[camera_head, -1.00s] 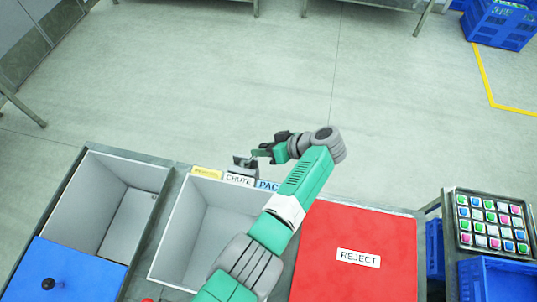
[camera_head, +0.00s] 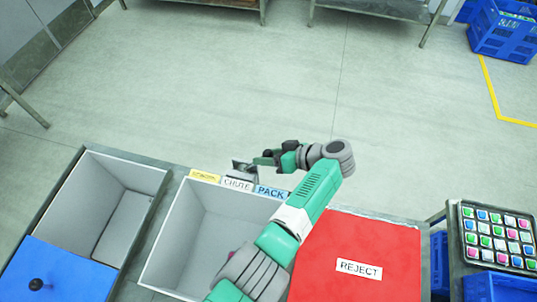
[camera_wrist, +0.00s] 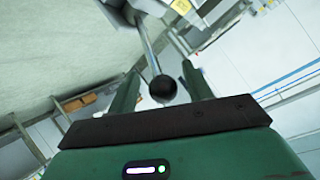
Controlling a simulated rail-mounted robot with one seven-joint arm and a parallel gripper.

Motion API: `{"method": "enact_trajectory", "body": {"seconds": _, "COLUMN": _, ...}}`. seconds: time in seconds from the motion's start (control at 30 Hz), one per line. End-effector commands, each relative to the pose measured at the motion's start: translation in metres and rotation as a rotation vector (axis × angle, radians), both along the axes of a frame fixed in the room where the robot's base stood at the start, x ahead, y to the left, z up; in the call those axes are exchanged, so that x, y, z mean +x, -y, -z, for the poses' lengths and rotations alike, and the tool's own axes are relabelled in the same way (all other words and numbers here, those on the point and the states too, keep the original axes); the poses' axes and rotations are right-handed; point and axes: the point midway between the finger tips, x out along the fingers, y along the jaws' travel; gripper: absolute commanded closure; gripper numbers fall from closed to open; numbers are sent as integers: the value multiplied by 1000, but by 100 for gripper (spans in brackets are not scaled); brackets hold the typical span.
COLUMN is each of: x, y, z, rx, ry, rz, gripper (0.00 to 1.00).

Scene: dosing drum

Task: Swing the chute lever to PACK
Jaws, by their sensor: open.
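The chute lever (camera_wrist: 150,52) is a thin metal rod with a black ball knob in the wrist view. The knob (camera_wrist: 163,88) sits between the two green fingers of my gripper (camera_wrist: 161,68), with gaps on both sides. My gripper is open and not closed on it. In the head view my gripper (camera_head: 262,161) is beyond the back edge of the bench, above the CHUTE label (camera_head: 237,184). The blue PACK label (camera_head: 272,193) is to its right and a yellow label (camera_head: 204,176) to its left. I cannot tell which label the lever points at.
A white open bin (camera_head: 190,235) lies in front of the labels. The red REJECT lid (camera_head: 375,238) is to the right, partly behind my arm. A blue lid (camera_head: 60,275) with a black knob is at left. A tray of coloured packs (camera_head: 462,225) stands at far right.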

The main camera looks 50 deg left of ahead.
Motion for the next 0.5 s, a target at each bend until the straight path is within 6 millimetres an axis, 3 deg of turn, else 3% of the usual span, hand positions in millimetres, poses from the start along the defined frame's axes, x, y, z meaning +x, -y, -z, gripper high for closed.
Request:
{"method": "enact_trajectory", "body": {"seconds": 0.27, "x": 4, "y": 5, "z": -5, "rx": 2, "ry": 1, "rz": -1, "gripper": 50}}
{"method": "enact_trajectory", "body": {"seconds": 0.5, "x": 25, "y": 41, "z": -28, "rx": 2, "ry": 4, "rz": 2, "gripper": 50}}
